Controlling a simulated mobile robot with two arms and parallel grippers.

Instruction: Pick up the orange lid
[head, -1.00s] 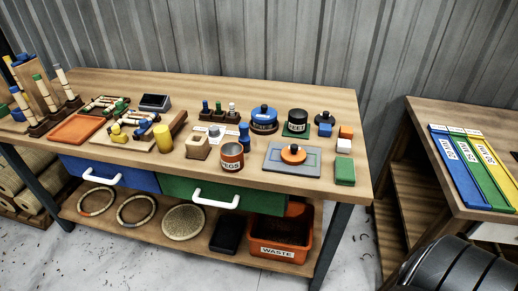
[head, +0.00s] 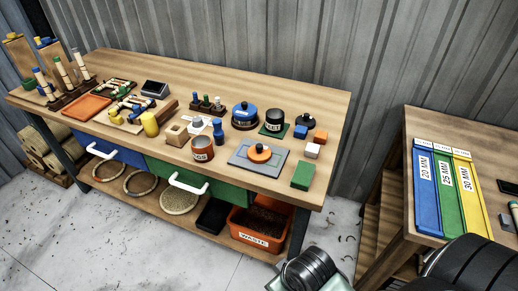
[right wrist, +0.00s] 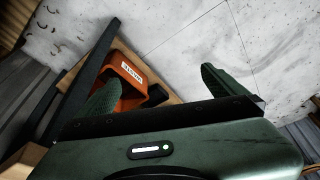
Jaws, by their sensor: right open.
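The orange lid (head: 259,152) is a flat orange disc with a dark knob on top. It sits on a grey square plate (head: 243,160) near the front right of the workbench. The left gripper is not in view.
The workbench (head: 315,120) also holds a blue-lidded pot (head: 244,115), a black-lidded pot (head: 274,122), small blocks and a green block (head: 303,176). The orange waste bin (head: 259,228) sits on the lower shelf. A side table with coloured strips (head: 447,190) stands at the right.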

